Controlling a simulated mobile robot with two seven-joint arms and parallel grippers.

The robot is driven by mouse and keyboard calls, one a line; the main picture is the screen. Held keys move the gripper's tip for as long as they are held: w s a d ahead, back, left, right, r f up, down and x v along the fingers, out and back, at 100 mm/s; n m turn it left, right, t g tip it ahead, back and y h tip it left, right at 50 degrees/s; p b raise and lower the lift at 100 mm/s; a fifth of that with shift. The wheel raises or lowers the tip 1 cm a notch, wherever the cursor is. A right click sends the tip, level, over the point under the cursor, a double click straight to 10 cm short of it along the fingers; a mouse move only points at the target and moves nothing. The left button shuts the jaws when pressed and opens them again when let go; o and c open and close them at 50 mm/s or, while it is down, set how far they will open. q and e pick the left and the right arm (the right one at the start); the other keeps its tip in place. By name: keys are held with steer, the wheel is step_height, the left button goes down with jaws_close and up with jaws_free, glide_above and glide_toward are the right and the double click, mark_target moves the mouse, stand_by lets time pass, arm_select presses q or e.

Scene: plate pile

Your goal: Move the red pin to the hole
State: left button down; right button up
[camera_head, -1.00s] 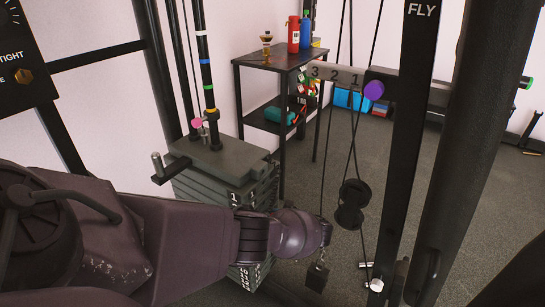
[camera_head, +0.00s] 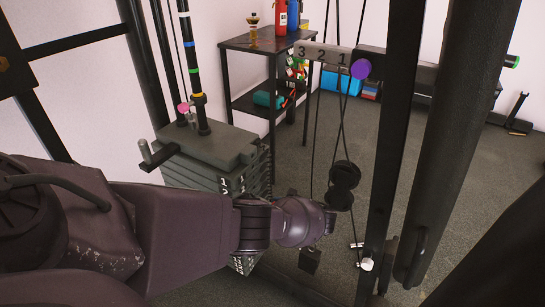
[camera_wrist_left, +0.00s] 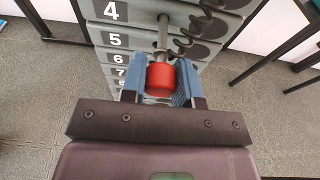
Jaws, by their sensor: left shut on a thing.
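The red pin (camera_wrist_left: 160,80) is in the left wrist view, its red knob between the two blue fingers of my left gripper (camera_wrist_left: 160,86). The gripper is shut on it. The pin's silver shaft (camera_wrist_left: 163,32) points toward the grey numbered plate pile (camera_wrist_left: 112,40). I cannot tell whether its tip is in a hole. In the head view, the plate pile (camera_head: 212,174) stands beyond my left arm, whose wrist hides the fingers and pin. My right gripper is not in view.
A coiled black cord (camera_wrist_left: 200,27) hangs near the pin. A purple knob (camera_head: 361,69) and a black pulley (camera_head: 344,175) are right of the pile. A dark shelf (camera_head: 262,41) with bottles stands behind.

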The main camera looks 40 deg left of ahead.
arm_select(q)
steer(key=shift+f+v, duration=0.2)
steer(key=shift+v, duration=0.85)
steer(key=shift+f+v, duration=0.2)
steer(key=shift+v, duration=0.8)
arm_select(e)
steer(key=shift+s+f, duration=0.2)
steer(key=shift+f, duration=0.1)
arm_select(q)
steer(key=shift+d, duration=0.1)
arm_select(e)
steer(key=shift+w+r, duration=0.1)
arm_select(q)
steer(key=shift+h, duration=0.4)
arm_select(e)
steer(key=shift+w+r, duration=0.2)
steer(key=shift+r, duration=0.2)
